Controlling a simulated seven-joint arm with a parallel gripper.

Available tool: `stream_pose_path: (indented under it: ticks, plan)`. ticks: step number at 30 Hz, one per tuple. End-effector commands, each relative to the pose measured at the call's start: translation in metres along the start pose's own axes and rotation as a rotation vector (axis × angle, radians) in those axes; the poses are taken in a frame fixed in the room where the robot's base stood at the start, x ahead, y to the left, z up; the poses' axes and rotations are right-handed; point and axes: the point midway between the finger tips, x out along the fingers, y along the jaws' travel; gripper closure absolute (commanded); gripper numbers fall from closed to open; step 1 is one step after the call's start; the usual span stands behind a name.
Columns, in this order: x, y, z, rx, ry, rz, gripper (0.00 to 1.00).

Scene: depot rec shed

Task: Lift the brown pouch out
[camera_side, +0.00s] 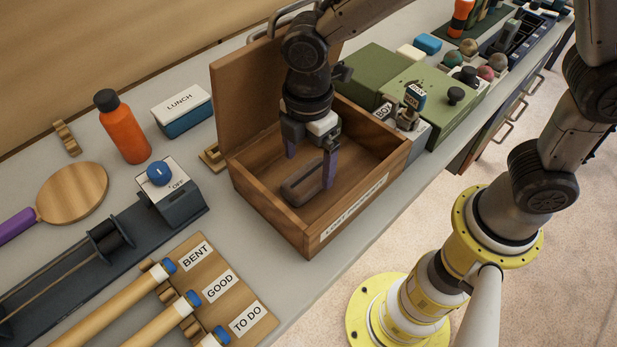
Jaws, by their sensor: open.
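A brown pouch (303,187) lies on the floor of an open wooden box (291,226) with a label on its front wall. The box lid (238,95) stands raised at the back left. My gripper (311,168) points down into the box with its purple-tipped fingers apart. One finger is at the far side of the pouch and the other is at its right end, in front of part of it. I cannot tell whether either finger touches the pouch.
Green cases (374,75) and a small switch box (415,97) stand close on the right. An orange bottle (124,130), a lunch box (182,110) and a switch unit (176,190) stand to the left. Labelled racked cues (130,300) lie at the front left.

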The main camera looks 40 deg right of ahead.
Motion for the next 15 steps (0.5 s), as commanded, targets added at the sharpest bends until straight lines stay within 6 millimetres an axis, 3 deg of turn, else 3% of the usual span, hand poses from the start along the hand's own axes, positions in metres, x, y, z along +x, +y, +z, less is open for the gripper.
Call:
stream_pose_path:
  ticks: [7, 15]
  plan:
    - [0.035, -0.002, -0.001, 0.000, -0.002, -0.003, 0.00]
    - [0.041, -0.002, -0.001, 0.000, 0.000, -0.001, 0.00]
